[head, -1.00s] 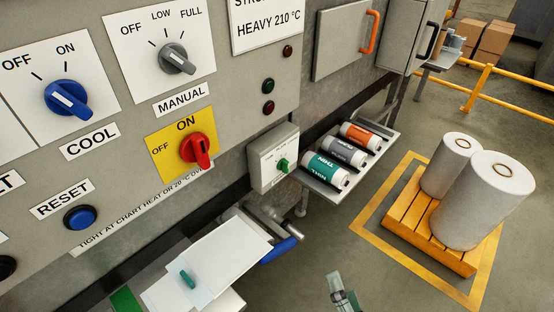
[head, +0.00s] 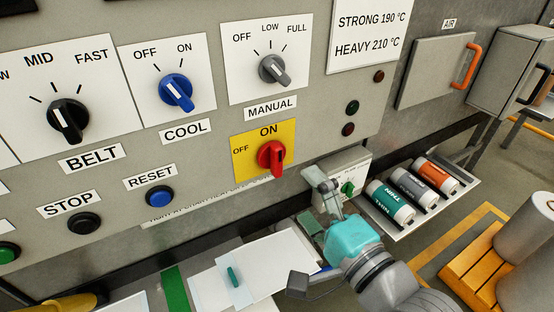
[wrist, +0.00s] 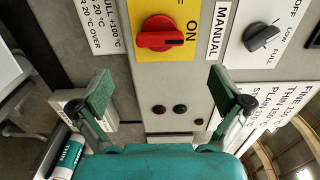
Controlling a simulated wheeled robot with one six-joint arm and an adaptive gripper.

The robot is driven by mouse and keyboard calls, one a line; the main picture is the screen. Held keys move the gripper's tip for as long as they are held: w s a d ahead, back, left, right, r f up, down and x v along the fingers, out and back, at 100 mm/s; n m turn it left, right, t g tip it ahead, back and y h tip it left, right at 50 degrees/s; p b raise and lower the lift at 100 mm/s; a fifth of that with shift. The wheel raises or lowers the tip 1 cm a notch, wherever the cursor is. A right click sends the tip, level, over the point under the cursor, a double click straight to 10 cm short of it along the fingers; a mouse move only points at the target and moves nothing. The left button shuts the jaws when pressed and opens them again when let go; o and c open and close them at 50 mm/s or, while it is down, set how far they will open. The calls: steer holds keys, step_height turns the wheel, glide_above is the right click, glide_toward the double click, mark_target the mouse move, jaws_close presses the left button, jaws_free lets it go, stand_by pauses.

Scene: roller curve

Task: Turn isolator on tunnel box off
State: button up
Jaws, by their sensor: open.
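The isolator is a red rotary knob (head: 271,158) on a yellow plate (head: 243,167) on the grey panel, marked OFF at left and ON at top. Its handle stands roughly upright, toward ON. In the wrist view the red knob (wrist: 158,34) shows ahead at the top, its handle aimed at the ON label. My gripper (head: 316,206) is below and right of the knob in the head view, apart from it. In the wrist view my gripper's two green-padded fingers (wrist: 160,98) are wide apart with nothing between them.
A small box with a green knob (head: 347,188) sits right behind my gripper. Blue (head: 176,92) and grey (head: 273,69) knobs are on the panel above. A shelf of rolls (head: 391,203) is at right. A white sheet (head: 275,262) lies below.

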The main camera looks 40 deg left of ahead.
mark_target(280, 165)
steer(key=x, duration=1)
steer(key=shift+w+a, duration=0.1)
steer(key=shift+a, duration=0.05)
steer(key=shift+c, duration=0.3)
steer(key=c, duration=1.1)
